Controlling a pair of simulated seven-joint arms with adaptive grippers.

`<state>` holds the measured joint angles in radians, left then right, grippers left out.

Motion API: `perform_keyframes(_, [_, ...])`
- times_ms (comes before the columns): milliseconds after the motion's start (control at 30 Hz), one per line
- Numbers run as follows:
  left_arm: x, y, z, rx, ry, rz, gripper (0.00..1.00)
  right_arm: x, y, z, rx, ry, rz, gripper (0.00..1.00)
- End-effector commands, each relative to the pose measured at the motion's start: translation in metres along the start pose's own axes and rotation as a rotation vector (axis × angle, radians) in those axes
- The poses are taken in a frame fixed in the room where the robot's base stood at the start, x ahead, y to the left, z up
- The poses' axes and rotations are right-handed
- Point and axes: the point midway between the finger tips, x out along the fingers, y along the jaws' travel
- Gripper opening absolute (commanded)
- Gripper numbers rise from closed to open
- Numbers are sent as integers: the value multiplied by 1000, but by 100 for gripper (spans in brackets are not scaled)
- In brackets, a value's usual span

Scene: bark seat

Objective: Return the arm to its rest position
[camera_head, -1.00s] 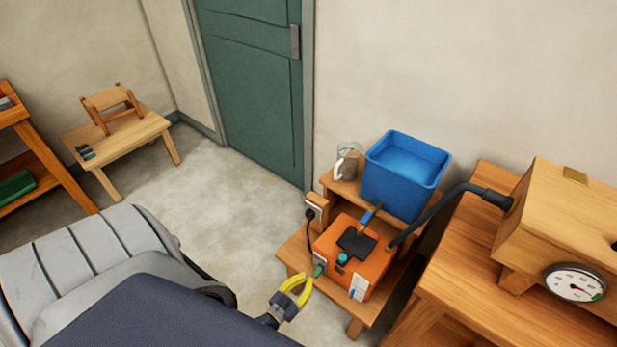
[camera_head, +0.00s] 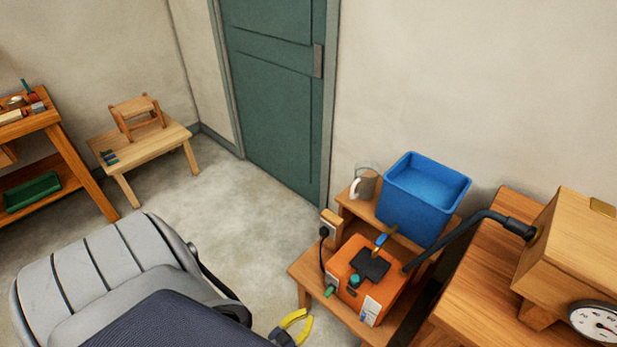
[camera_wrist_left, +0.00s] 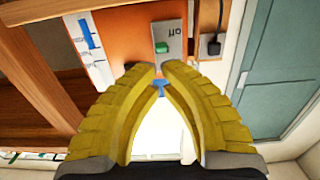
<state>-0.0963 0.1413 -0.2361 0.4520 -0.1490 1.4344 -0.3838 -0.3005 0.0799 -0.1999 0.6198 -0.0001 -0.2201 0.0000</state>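My left gripper (camera_head: 302,325) is at the bottom edge of the head view, in front of the orange box (camera_head: 346,292) and apart from it. In the left wrist view its yellow ribbed fingers (camera_wrist_left: 160,78) converge until their tips nearly meet, with only a narrow gap and nothing held. Beyond the tips is a green switch (camera_wrist_left: 161,47) on a grey plate marked "off". The switch also shows in the head view (camera_head: 330,291), on the box's side. My right gripper is in neither view.
A blue bin (camera_head: 425,200) and a glass mug (camera_head: 364,184) stand on the raised shelf behind the orange box. A black hose (camera_head: 470,220) leads to a wooden case with a gauge (camera_head: 598,323). Floor to the left (camera_head: 235,215) is clear.

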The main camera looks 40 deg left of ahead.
Motion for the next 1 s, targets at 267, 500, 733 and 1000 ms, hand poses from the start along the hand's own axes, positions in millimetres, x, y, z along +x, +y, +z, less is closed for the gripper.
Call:
perform_keyframes(267, [-1, 0, 1, 0, 0, 0, 0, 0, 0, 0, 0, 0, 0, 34])
perform_keyframes(500, [-1, 0, 1, 0, 0, 0, 0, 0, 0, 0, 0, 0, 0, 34])
perform_keyframes(733, [-1, 2, 7, -6, -26, 10, 0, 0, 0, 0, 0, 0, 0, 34])
perform_keyframes(1000, [-6, 20, 68, 58, -301, 86, 0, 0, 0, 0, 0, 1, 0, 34])
